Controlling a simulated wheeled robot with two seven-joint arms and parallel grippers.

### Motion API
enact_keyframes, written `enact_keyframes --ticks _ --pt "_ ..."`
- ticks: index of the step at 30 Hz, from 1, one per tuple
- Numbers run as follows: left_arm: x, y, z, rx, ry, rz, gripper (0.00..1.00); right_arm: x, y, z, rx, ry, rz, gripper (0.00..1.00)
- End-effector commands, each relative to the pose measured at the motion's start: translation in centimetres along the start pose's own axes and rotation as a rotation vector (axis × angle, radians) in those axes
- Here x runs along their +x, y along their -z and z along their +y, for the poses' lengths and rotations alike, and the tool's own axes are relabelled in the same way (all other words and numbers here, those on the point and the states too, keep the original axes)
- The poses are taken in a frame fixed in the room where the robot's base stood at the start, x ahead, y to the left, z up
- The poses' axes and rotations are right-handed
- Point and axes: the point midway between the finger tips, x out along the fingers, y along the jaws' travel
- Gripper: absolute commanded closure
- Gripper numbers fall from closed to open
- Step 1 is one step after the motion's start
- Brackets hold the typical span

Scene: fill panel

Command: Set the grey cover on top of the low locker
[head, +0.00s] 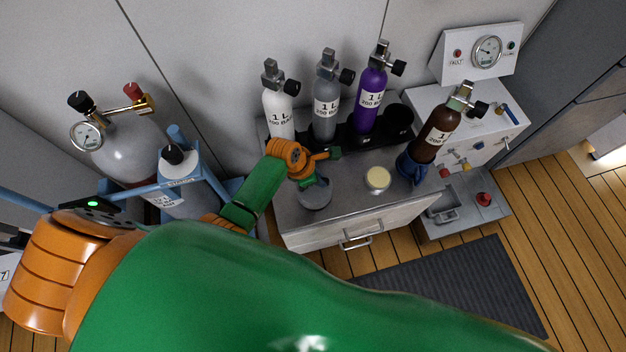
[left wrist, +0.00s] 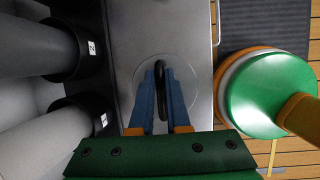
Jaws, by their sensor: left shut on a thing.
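The grey cover (head: 315,196) is a round disc at the left part of the low locker's top. In the left wrist view the cover (left wrist: 190,78) shows a black handle (left wrist: 160,88) between blue fingers. My left gripper (head: 311,181) is shut on this handle from above. The cover looks flat, at or just over the locker top; I cannot tell whether it touches. The low locker (head: 345,215) is a grey cabinet with a drawer handle on its front. My right gripper is not in view.
White, grey and purple bottles (head: 325,110) stand in black holders at the back of the locker. A cream-topped jar (head: 377,180) stands right of the cover. A brown bottle (head: 437,130) sits in a blue holder at the right. Gas cylinders (head: 130,150) stand at the left.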

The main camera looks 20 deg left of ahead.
Motion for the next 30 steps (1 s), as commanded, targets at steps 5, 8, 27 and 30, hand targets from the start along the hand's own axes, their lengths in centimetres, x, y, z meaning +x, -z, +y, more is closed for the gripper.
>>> enact_keyframes --ticks 5,8,27,30 --pt "0.9 0.2 -0.2 -0.001 -0.001 0.000 1.00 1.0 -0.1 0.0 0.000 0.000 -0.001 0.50" --pt "0.9 0.2 -0.2 -0.001 -0.001 0.000 1.00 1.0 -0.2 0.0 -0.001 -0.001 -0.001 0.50" --pt "-0.6 0.0 -0.1 -0.001 -0.002 -0.001 0.56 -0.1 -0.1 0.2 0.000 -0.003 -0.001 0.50" --pt "-3.4 -0.2 -0.1 -0.001 -0.002 -0.001 0.56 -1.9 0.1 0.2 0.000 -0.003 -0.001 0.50"
